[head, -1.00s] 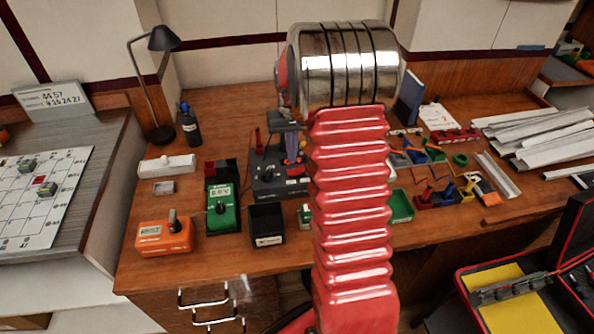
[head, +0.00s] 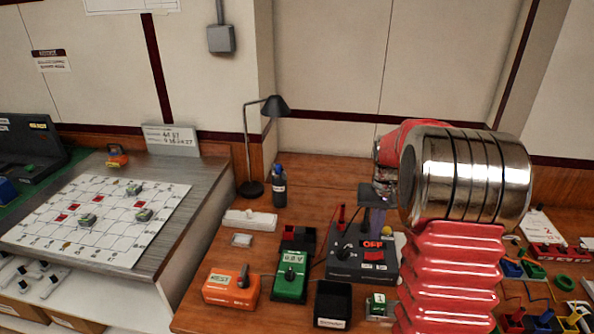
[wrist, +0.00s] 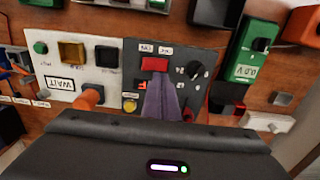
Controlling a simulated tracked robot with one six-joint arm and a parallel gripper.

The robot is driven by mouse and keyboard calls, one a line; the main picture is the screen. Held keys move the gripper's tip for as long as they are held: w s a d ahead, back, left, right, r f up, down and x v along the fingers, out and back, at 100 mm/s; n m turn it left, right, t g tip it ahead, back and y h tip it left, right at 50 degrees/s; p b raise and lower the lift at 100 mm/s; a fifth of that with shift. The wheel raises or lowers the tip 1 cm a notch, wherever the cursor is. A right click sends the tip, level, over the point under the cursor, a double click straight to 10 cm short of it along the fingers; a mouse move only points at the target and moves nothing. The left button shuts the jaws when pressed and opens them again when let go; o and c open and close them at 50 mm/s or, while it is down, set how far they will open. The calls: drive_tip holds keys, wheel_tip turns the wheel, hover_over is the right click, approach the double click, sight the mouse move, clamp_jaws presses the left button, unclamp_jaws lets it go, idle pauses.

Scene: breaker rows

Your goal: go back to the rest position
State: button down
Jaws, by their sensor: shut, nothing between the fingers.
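My gripper (head: 374,226) hangs from the shiny, banded end of my red ribbed arm, above the bench in the head view. Its purple-grey fingers are together with nothing between them. In the wrist view the closed fingers (wrist: 162,88) point at a dark grey panel with a red block (wrist: 154,64) and a black knob (wrist: 195,70). The same dark panel (head: 345,262), labelled OFF, lies under the gripper in the head view. I cannot tell whether the fingertips touch it.
A desk lamp (head: 246,150) and dark bottle (head: 279,187) stand behind. A white WAIT panel (wrist: 75,66) adjoins the dark panel in the wrist view.

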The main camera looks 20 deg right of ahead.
drive_tip(key=s+a+r+n+t, duration=0.2)
drive_tip(key=s+a+r, duration=0.5)
drive_tip(key=s+a, duration=0.4)
drive_tip(key=s+a+r+n+t, duration=0.3)
drive_tip(key=s+a+r, duration=0.4)
drive_tip(key=s+a, duration=0.5)
drive_tip(key=a, duration=0.2)
drive_tip(key=shift+s+a+t, duration=0.2)
drive_tip(key=shift+a+t, duration=0.1)
drive_tip(key=shift+a, duration=0.05)
idle(0.8)
